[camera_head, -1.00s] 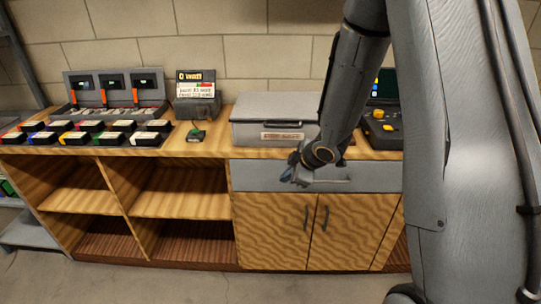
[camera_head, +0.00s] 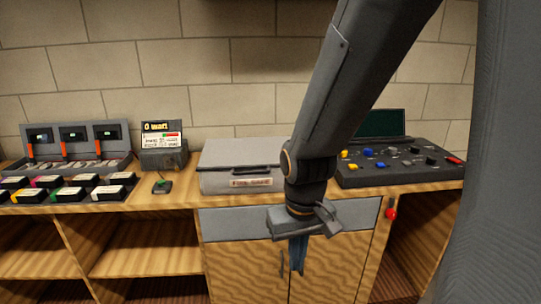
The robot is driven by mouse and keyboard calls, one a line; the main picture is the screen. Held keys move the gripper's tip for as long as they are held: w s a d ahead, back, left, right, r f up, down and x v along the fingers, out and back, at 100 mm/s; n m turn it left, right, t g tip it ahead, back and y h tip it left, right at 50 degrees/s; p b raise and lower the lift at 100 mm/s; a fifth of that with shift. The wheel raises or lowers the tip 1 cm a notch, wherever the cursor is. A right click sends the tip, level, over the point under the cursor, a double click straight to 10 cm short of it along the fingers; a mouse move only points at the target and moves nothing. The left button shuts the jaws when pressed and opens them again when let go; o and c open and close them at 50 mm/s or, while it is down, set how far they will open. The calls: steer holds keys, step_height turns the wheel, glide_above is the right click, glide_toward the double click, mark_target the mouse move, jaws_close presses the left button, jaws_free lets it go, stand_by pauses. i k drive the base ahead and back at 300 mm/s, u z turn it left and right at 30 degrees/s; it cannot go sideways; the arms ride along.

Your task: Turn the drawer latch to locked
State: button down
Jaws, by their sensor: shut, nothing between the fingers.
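The grey drawer front (camera_head: 232,222) runs under the counter, above wooden cabinet doors. It looks closed, and my gripper and wrist cover part of it. A small red knob (camera_head: 391,213) with a grey piece above it sits at the right of the drawer, on the cabinet's edge. It may be the latch; its setting is too small to read. My gripper (camera_head: 297,268) points down in front of the drawer and upper cabinet doors, left of the red knob and apart from it. Its bluish fingers are together and hold nothing.
On the counter stand a grey lidded case (camera_head: 226,178), a tray of knobs and coloured parts (camera_head: 365,178), a small sign box (camera_head: 163,158) and several battery-like packs (camera_head: 75,190). Open shelves (camera_head: 150,247) lie at left. A door handle (camera_head: 282,262) is beside my gripper.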

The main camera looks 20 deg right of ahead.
mark_target(391, 214)
steer(key=z, duration=1.35)
